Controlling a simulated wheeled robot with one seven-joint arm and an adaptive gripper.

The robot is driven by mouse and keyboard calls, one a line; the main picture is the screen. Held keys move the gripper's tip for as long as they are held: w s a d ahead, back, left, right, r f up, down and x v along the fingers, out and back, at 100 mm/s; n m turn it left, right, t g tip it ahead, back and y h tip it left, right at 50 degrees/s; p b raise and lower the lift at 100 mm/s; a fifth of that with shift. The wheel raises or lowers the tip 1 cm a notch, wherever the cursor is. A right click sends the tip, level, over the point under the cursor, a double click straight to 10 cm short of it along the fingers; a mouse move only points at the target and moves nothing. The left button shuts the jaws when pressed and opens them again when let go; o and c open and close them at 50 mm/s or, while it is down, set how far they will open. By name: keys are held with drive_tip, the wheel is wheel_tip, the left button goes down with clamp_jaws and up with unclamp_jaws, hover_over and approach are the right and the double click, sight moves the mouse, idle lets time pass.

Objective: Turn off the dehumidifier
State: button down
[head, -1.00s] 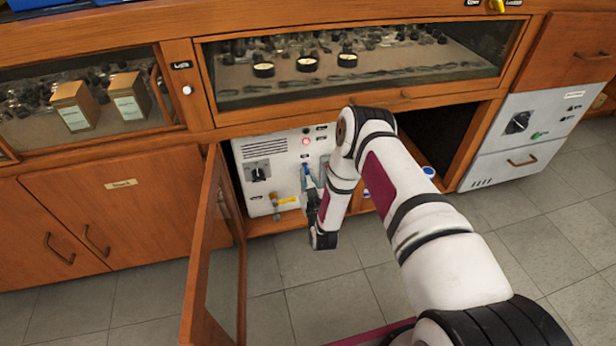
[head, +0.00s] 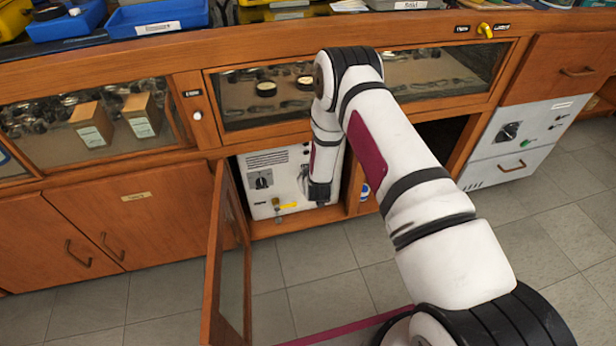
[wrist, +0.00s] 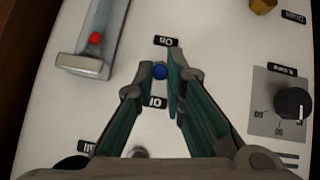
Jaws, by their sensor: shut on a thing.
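A white control panel (head: 262,160) stands inside the open cabinet in the head view, with a black dial (head: 263,180) and vents. In the wrist view, a small blue switch tip (wrist: 160,72) sits between an "On" label above it and another label below. My gripper (wrist: 160,80) has its two teal fingers closed around this blue tip. The black dial (wrist: 293,103) lies to the right in the wrist view. In the head view, my arm covers the right part of the panel and most of the gripper. I cannot read which unit is the dehumidifier.
A glass-paned cabinet door (head: 228,255) stands open to the left of my arm. A yellow-handled valve (head: 287,206) is low on the panel. A clear tube with a red float (wrist: 95,38) is near the fingers. Another white unit (head: 520,130) is at the right.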

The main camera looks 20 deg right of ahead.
drive_tip(key=shift+w+r+g, duration=0.15)
drive_tip(key=shift+r+g, duration=0.05)
drive_tip(key=shift+g, duration=0.3)
drive_tip(key=c, duration=1.7)
unclamp_jaws()
drive_tip(key=shift+o, duration=0.2)
drive_tip(key=shift+r, duration=0.1)
drive_tip(key=v, duration=1.1)
drive_tip(key=shift+r, duration=0.4)
